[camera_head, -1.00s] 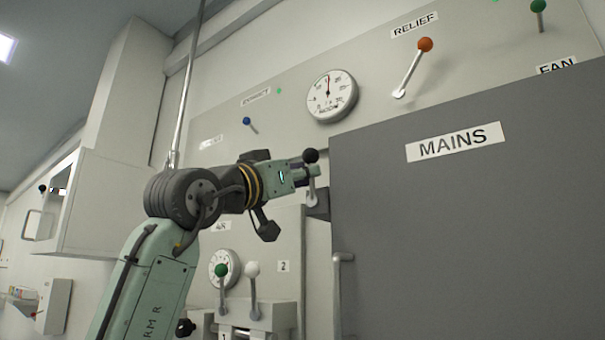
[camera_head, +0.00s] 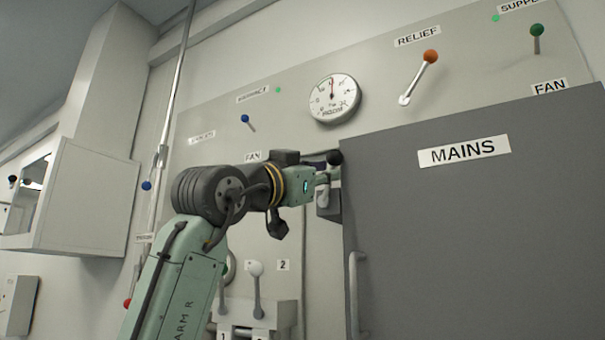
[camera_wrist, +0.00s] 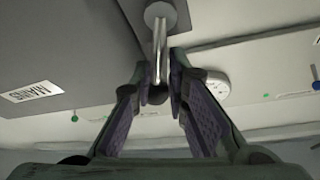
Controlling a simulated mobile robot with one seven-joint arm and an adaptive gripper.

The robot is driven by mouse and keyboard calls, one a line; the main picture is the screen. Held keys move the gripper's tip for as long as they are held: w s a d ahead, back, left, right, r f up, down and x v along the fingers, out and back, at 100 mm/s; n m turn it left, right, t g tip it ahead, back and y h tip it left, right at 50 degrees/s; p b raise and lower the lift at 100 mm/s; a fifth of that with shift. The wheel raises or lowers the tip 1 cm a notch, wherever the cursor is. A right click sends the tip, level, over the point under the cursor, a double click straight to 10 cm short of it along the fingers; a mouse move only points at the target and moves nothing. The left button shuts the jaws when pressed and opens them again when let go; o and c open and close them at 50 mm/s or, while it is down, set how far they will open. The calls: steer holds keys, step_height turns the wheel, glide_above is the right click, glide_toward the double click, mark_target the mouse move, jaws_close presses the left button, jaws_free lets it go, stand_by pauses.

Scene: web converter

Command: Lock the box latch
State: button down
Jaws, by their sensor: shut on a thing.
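The grey MAINS box (camera_head: 470,220) fills the right of the head view. Its latch is a short metal lever with a black ball knob (camera_head: 334,158), beside the box's upper left edge. My gripper (camera_head: 324,178) is at this lever, shut on it. In the wrist view, the metal latch lever (camera_wrist: 160,45) runs down from a round pivot (camera_wrist: 160,14) to between my two fingertips (camera_wrist: 163,80). The fingers hide part of the lever and most of the knob there.
A vertical handle (camera_head: 354,290) stands on the box's left side below the latch. The panel behind carries a round gauge (camera_head: 334,98), an orange-knobbed RELIEF lever (camera_head: 431,56) and a green-knobbed lever (camera_head: 537,30). A white-knobbed lever (camera_head: 256,268) stands below my arm.

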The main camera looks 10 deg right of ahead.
steer(key=shift+s+d+f+m+g+h, duration=0.15)
steer(key=shift+m+g, duration=0.35)
steer(key=shift+m, duration=0.65)
steer(key=shift+s+d+f+m+g+h, duration=0.1)
steer(key=shift+s+d+m+g+h, duration=0.3)
steer(key=shift+m, duration=0.7)
steer(key=shift+w+d+f+m+g+h, duration=0.1)
steer(key=shift+m+g, duration=0.5)
steer(key=shift+m, duration=0.55)
steer(key=c, duration=1.7)
jaws_free()
steer(key=shift+s+f, duration=0.1)
steer(key=v, duration=1.2)
steer(key=shift+c, duration=0.3)
